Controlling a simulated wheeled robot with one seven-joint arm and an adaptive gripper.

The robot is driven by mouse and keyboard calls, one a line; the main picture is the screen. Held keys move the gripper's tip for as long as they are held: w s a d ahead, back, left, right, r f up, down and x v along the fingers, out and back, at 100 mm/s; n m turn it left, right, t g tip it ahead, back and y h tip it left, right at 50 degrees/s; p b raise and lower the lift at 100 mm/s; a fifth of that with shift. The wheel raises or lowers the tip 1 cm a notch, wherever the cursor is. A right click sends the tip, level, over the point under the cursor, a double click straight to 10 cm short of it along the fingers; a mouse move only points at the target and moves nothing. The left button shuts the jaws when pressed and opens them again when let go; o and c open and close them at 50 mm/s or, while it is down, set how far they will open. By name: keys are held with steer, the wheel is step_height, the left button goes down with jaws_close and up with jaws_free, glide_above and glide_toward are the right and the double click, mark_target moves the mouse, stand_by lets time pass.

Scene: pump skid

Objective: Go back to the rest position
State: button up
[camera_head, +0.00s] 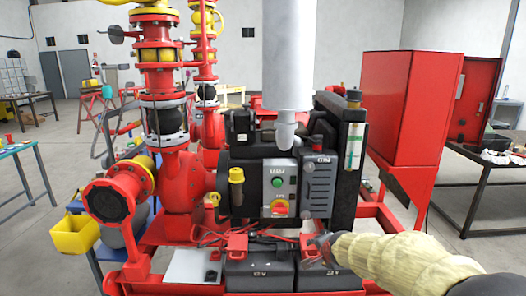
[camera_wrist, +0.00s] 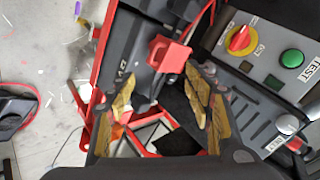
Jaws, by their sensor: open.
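My gripper (camera_head: 322,249) is at the lower right of the head view, at the end of my arm in its pale yellow sleeve. It is in front of the pump skid, near the right black battery (camera_head: 342,284). In the wrist view my gripper (camera_wrist: 165,88) has its two yellow-padded fingers spread apart with nothing held between them. A red terminal cover (camera_wrist: 168,53) on a black battery shows just beyond the fingertips. I cannot tell whether a finger touches it.
The control panel (camera_head: 280,188) with a green button and a red-yellow switch is close by; it also shows in the wrist view (camera_wrist: 265,85). A red cabinet (camera_head: 410,110) stands right, a dark table (camera_head: 480,190) beyond it. A yellow bin (camera_head: 75,236) hangs left.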

steer(key=s+r+n+g+p, duration=0.15)
steer(key=s+n, duration=0.25)
steer(key=s, duration=0.7)
steer(key=s+r+n+g, duration=0.2)
steer(key=s+n, duration=0.2)
steer(key=s, duration=0.7)
steer(key=s+r+n+g+p, duration=0.15)
steer(key=s+n, duration=0.25)
steer(key=s, duration=0.7)
steer(key=s+r+t, duration=0.1)
steer(key=s+r, duration=0.6)
steer(key=shift+s+r+n+t+p, duration=0.3)
steer(key=shift+s+p, duration=0.05)
steer(key=shift+s, duration=0.05)
